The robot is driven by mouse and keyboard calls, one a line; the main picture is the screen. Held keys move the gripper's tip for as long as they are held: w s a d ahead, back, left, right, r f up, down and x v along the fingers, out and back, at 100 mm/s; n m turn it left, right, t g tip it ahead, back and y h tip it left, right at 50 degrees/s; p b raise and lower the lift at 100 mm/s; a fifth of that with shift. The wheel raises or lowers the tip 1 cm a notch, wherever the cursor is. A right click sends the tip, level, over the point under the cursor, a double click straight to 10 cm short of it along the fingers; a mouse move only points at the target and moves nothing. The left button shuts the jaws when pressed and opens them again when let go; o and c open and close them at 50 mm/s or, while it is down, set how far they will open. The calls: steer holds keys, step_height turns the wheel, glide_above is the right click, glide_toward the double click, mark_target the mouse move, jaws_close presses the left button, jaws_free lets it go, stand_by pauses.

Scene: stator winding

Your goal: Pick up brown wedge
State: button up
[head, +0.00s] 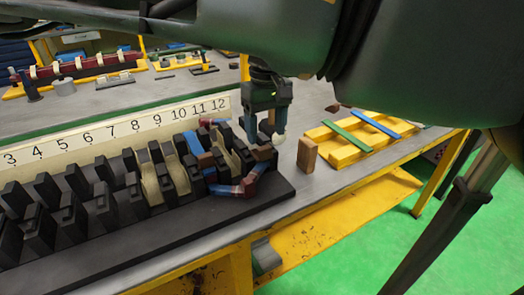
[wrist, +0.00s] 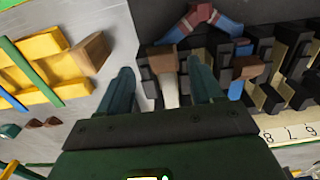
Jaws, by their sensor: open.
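A brown wedge (head: 307,155) stands upright on the grey table, just right of the black slotted stator. It also shows in the wrist view (wrist: 90,52), left of my fingers and outside them. My gripper (head: 266,133) is open above the right end of the stator, left of the standing wedge in the head view. In the wrist view my gripper (wrist: 159,67) has its two dark green fingers apart. Another brown block (wrist: 163,60) in the stator's end shows between them, with a whitish piece below it. I cannot tell how far below the fingers it lies.
The black stator (head: 150,225) holds several cream strips and a red-and-blue coil (head: 245,186). A numbered white strip (head: 125,125) stands behind it. A yellow slatted rack (head: 350,157) with green and blue bars lies right of the wedge. Small dark brown pieces (wrist: 53,121) lie nearby.

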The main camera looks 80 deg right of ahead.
mark_target(265, 149)
step_height(265, 149, down, 5)
steer(key=shift+w+a+p, duration=0.1)
steer(key=shift+p, duration=0.5)
steer(key=shift+c, duration=0.2)
steer(key=c, duration=1.1)
steer(key=shift+r, duration=0.15)
step_height(265, 149, up, 4)
steer(key=shift+w+b, duration=0.1)
steer(key=shift+b, duration=0.55)
steer(key=s+d+r+b, duration=0.1)
steer(key=s+d+r, duration=0.1)
steer(key=s, duration=0.3)
steer(key=s+d+r+b, duration=0.1)
steer(key=s+d+r, duration=0.1)
steer(key=s+r, duration=0.2)
steer(key=shift+s+d+r, duration=0.4)
steer(key=shift+s, duration=0.5)
